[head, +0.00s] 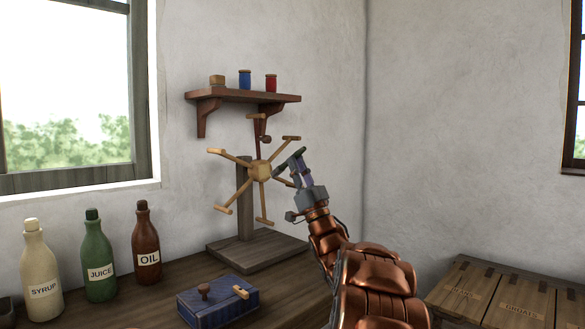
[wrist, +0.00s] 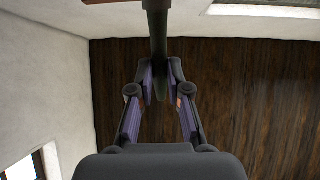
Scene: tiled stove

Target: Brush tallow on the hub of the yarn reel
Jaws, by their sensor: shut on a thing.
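The yarn reel stands on a wooden base and post in the head view, its spoked arms with pegs spread around a tan hub (head: 260,170). My gripper (head: 294,164) is just right of the hub and partly overlaps the spokes there. It is shut on a slim dark handle (wrist: 157,50), which shows between the fingers in the wrist view. This looks like the brush, but its bristles cannot be made out. In the head view the handle's dark end points up and right. Whether the brush touches the hub cannot be told. No tallow can be made out.
Syrup (head: 42,275), juice (head: 98,260) and oil (head: 146,245) bottles stand at the left of the table. A blue box (head: 215,308) with a knob lies in front of the reel. A wall shelf (head: 240,97) hangs above it. Wooden crates (head: 510,295) stand at the right.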

